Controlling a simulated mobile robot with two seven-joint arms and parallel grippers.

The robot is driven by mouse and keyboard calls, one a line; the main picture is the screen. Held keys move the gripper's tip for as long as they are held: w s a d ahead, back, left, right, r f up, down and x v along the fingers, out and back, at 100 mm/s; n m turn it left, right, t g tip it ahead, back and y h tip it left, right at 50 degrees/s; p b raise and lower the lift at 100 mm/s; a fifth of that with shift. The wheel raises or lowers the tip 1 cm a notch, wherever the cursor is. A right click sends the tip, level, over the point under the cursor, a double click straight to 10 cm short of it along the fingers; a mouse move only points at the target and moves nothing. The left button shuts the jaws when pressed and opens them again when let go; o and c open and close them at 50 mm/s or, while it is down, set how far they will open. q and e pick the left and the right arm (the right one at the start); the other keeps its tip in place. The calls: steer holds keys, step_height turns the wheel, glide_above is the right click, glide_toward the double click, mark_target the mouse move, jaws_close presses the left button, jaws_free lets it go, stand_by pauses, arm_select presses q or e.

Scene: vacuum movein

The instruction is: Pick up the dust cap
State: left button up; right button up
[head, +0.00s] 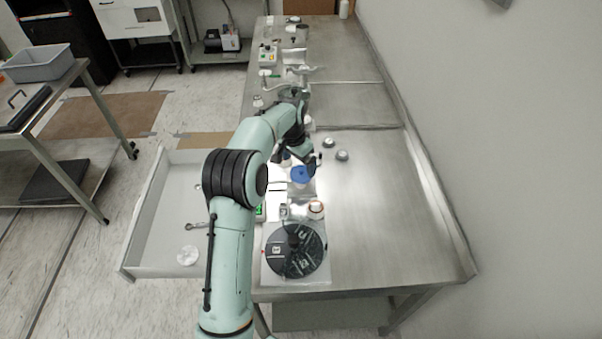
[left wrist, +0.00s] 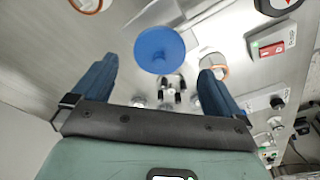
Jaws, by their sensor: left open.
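A round blue disc (head: 300,174), which I take to be the dust cap, shows on the metal bench in the head view. In the left wrist view the blue disc (left wrist: 160,48) lies ahead of the fingers, centred between them. My left gripper (head: 312,161) is just behind and above it in the head view. In the left wrist view my left gripper (left wrist: 157,68) is open with its blue fingers wide apart and nothing held between them. I cannot tell how far the fingers are above the disc. My right gripper is not in view.
A black round plate (head: 296,250) and a white, orange-rimmed ring (head: 316,209) lie nearer on the bench. Two small grey knobs (head: 342,155) stand to the right. An open drawer (head: 165,225) is on the left. The bench's right side (head: 390,220) is clear.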

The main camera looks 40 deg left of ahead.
mark_target(301, 169)
arm_select(q)
steer(key=f, duration=0.2)
steer(key=w+f, duration=0.1)
steer(key=f, duration=0.1)
steer(key=shift+s, duration=0.1)
steer(key=shift+r, duration=0.1)
steer(key=c, duration=1.1)
steer(key=shift+r, duration=0.1)
step_height(301, 169, up, 23)
stand_by(0.3)
